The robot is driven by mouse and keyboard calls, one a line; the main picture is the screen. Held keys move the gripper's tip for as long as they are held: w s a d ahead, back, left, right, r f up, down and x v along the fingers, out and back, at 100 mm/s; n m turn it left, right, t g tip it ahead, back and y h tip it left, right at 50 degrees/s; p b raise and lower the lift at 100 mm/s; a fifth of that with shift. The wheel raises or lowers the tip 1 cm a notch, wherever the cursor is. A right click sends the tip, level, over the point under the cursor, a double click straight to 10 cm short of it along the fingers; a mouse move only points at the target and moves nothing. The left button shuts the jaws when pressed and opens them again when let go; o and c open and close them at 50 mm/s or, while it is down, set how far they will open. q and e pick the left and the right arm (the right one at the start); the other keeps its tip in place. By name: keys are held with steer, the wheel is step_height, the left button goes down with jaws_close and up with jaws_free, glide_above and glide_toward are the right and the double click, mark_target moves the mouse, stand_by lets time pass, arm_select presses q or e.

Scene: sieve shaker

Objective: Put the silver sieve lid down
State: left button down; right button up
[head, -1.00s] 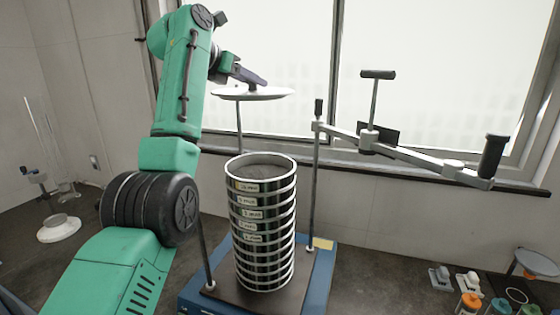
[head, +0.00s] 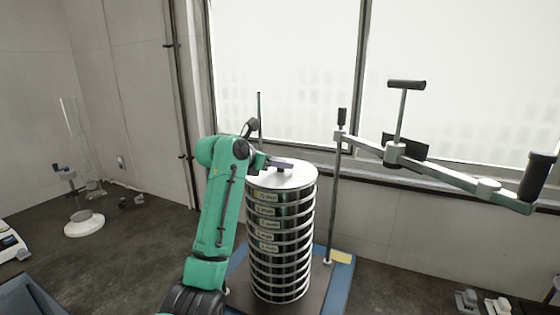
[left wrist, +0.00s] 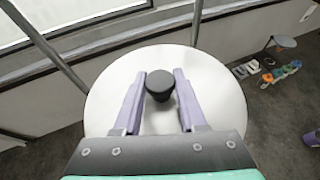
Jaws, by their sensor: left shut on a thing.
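The silver sieve lid (head: 292,179) is a flat round disc on top of the sieve stack (head: 281,250), level and covering its opening. In the left wrist view the lid (left wrist: 218,112) fills the middle, with a black knob (left wrist: 160,86) at its centre. My left gripper (head: 282,163) is directly above the lid. Its two purple fingers stand on either side of the knob and hold it. The lid's far rim seems to sit on the stack, but I cannot see the contact all round. My right gripper is not in view.
The blue shaker base (head: 340,275) carries the stack, with an upright rod (head: 336,205) on the right. A clamp bar (head: 430,170) with black handles reaches out to the right. A white stand (head: 84,223) is at the left. Dark bench surface is free left of the stack.

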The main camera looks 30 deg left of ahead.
mark_target(262, 179)
arm_select(q)
steer(key=shift+s+a+r, duration=0.1)
steer(key=shift+s+r, duration=0.05)
steer(key=shift+s, duration=0.1)
steer(key=c, duration=0.5)
jaws_free()
steer(key=shift+w+f, duration=0.2)
steer(key=shift+o, duration=0.2)
steer(key=shift+w+d, duration=0.1)
steer(key=shift+d, duration=0.1)
steer(key=shift+a+r, duration=0.1)
steer(key=shift+s+a+b, duration=0.1)
steer(key=shift+s+b, duration=0.35)
steer(key=b+v, duration=0.4)
steer(key=v, duration=0.2)
steer(key=b+v, duration=0.1)
steer(key=v, duration=0.4)
steer(key=shift+s+r, duration=0.1)
steer(key=shift+r, duration=0.1)
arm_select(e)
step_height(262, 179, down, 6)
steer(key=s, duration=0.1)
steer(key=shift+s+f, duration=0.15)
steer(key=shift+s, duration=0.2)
